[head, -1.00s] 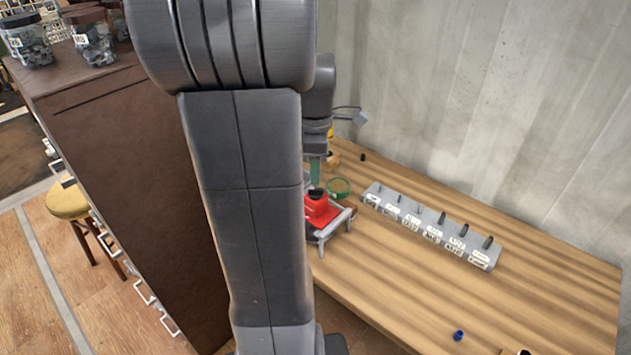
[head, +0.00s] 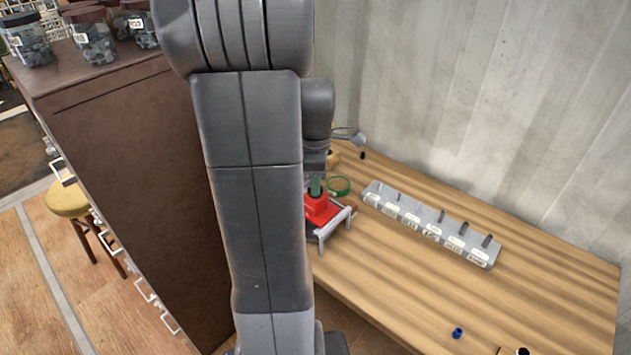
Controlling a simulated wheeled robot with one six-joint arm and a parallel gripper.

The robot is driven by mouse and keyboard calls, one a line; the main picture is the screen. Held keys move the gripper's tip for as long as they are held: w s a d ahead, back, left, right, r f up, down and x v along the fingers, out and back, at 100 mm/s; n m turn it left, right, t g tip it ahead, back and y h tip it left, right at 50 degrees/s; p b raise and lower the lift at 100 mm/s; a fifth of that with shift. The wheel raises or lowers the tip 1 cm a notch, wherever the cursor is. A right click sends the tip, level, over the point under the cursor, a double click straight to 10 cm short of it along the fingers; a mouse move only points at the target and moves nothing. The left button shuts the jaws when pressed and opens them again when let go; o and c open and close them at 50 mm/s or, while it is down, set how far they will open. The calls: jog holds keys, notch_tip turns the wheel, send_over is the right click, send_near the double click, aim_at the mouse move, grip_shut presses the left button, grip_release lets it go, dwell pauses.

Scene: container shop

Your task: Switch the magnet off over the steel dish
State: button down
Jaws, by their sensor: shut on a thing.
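A red block (head: 317,207) with a small dark top stands at a grey metal frame (head: 336,224) on the wooden bench; it looks like the magnet. My gripper (head: 315,191), with a green part at its end, is directly above the block and shut on its dark top, as far as I can tell. The contact is small and partly unclear. A green ring-shaped thing (head: 339,186) lies just behind and right of it. My own arm covers the left side of the block and frame. I cannot pick out the steel dish clearly.
A grey rack (head: 430,226) with several labelled pegs stands right of the frame. A small blue piece (head: 457,333) lies on the wooden bench (head: 545,290), which is mostly clear in front. A brown cabinet (head: 130,170) stands left, a concrete wall (head: 480,90) behind.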

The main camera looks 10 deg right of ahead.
jog(key=shift+m, duration=0.3)
jog(key=m, duration=0.3)
jog(key=shift+m, duration=2)
jog(key=c, duration=1.5)
grip_release()
jog(key=shift+r, duration=0.1)
notch_tip(320, 180, up, 14)
jog(key=shift+f+b, duration=0.15)
jog(key=shift+b, duration=0.3)
